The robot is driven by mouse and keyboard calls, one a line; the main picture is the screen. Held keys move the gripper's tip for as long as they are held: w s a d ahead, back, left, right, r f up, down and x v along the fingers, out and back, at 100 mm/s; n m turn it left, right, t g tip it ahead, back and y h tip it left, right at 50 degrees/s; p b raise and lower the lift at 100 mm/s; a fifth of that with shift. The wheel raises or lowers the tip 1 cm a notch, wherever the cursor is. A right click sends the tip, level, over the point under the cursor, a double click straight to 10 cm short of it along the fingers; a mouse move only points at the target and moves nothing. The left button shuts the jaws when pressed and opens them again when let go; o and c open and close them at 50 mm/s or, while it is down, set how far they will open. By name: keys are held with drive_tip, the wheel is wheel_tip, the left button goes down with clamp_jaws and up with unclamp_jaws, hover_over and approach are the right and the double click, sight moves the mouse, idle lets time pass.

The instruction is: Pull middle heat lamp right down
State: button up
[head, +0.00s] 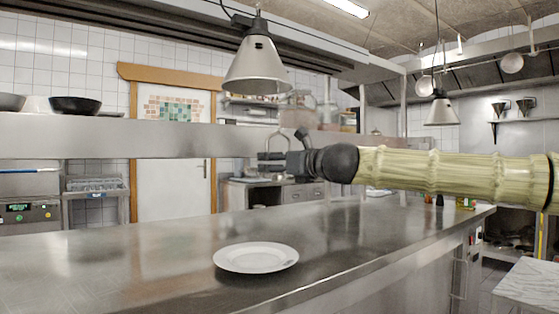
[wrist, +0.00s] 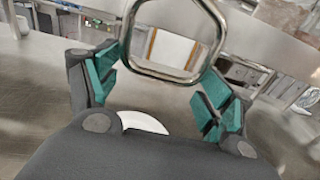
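A large grey cone-shaped heat lamp (head: 257,66) hangs above the counter, left of centre in the head view. A second heat lamp (head: 441,112) hangs farther off at the right. I cannot tell from two lamps which is the middle one. My gripper (head: 273,158) is below and a little right of the near lamp, apart from its shade. In the wrist view the teal finger pads of my gripper (wrist: 160,88) are spread wide. A rounded metal loop (wrist: 160,73) shows between or just beyond them; contact is unclear. The loop's attachment is unclear.
A white plate (head: 256,257) lies on the steel counter (head: 120,270) below. A steel shelf (head: 60,140) runs behind, with a dark pan (head: 75,105) at its left. The counter is otherwise mostly clear.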

drive_tip(key=shift+s+r, duration=0.1)
drive_tip(key=shift+r, duration=0.1)
drive_tip(key=v, duration=1.2)
idle(0.4)
